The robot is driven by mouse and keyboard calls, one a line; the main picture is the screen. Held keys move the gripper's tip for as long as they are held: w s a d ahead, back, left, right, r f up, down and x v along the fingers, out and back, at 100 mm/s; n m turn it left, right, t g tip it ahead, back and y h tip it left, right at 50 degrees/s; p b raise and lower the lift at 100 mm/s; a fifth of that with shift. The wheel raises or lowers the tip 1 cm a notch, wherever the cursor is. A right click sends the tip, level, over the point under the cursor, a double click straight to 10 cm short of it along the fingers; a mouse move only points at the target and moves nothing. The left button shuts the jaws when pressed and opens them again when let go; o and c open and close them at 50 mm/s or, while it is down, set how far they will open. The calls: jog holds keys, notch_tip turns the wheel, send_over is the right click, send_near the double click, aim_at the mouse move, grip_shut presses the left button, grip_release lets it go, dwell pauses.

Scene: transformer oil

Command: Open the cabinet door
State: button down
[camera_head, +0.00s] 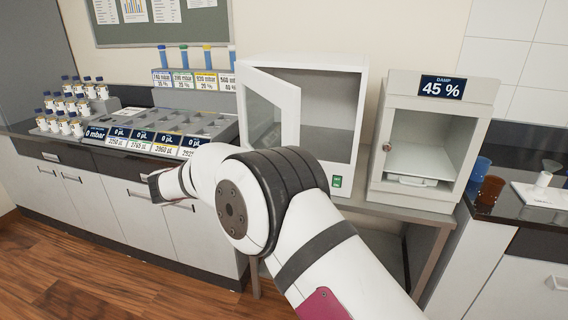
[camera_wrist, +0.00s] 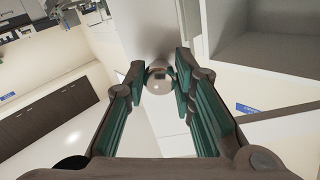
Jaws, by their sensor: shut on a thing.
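The white cabinet (camera_head: 350,100) stands mid-picture in the head view. Its framed glass door (camera_head: 272,110) is swung partly outward, and my arm covers the door's lower part. In the wrist view, the jaws of my gripper (camera_wrist: 160,80) are closed around a round, brownish knob (camera_wrist: 160,84). A pale panel (camera_wrist: 158,25) lies behind the knob. The wrist view does not make clear which door the knob belongs to. In the head view my own arm blocks any clear sight of the jaws.
A second cabinet (camera_head: 487,90) marked DAMP 45 % stands to the right, with its own knob (camera_head: 387,147). A rack of small bottles (camera_head: 60,122) and labelled trays (camera_head: 143,140) are on the left counter. Brown and blue cups (camera_head: 489,190) stand at right. Open floor lies lower left.

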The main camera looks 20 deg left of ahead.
jog(key=shift+s+a+m+g+h+b, duration=0.25)
jog(key=shift+s+a+g, duration=0.15)
jog(key=shift+a, duration=0.4)
jog(key=shift+s+a+m+g+h+b, duration=0.2)
jog(key=shift+s+a+m+g, duration=0.1)
jog(key=shift+s+a, duration=0.35)
jog(key=shift+s+a+m+g+h+b, duration=0.25)
jog(key=shift+s+a+g, duration=0.1)
jog(key=shift+a, duration=0.55)
jog(key=c, duration=1.3)
grip_release()
jog(key=shift+c, duration=0.2)
jog(key=shift+r, duration=0.1)
notch_tip(320, 180, up, 10)
